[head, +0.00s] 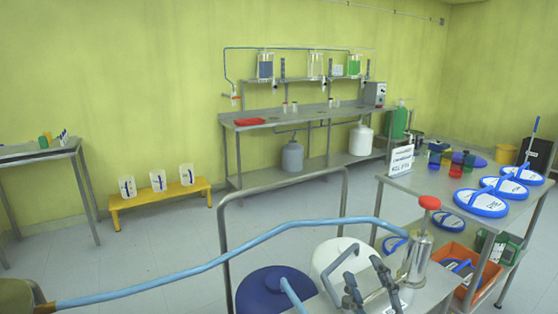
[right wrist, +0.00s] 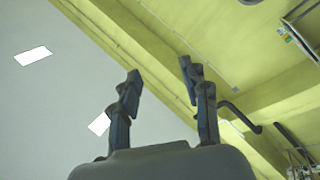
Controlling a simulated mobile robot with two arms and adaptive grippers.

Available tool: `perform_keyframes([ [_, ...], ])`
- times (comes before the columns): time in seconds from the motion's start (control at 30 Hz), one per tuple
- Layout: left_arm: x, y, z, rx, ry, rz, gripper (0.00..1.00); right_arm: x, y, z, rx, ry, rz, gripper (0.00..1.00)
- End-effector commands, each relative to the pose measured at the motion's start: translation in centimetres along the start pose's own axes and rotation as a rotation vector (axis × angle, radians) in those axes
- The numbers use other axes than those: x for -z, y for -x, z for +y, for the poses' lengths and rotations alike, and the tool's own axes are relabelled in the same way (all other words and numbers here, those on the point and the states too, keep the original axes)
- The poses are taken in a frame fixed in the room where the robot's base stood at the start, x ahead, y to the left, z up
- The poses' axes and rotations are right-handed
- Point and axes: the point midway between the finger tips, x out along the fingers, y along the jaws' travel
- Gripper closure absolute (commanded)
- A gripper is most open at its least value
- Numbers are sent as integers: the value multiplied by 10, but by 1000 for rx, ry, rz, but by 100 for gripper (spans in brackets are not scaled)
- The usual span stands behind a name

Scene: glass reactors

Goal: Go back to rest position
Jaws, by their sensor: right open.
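My right gripper (head: 364,270) shows at the bottom of the head view, fingers pointing up and spread apart with nothing between them. In the right wrist view its two fingers (right wrist: 159,70) also stand apart and empty, against the ceiling and the top of a yellow-green wall. In the head view the gripper is just left of a steel cylinder with a red knob (head: 418,258); I cannot tell whether they touch. My left gripper is not in view.
A blue hose (head: 230,262) crosses the foreground. A metal rail (head: 285,185) rises behind it. A steel table (head: 445,185) with blue-lidded items stands right.

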Motion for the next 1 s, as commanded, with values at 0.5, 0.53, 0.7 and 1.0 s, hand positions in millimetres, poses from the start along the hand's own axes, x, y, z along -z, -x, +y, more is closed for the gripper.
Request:
perform_keyframes([
  [0.5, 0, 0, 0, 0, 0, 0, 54, -169, 239, -130, 442, -533, -1190, 54],
  [0.53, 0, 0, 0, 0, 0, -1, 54, -168, 252, -135, 469, -548, -1230, 54],
  [0.7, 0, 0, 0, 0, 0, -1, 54, -158, 316, -155, 612, -620, -1427, 54],
  [1.0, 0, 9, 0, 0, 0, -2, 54, -210, 328, -216, 650, -615, -1478, 54],
])
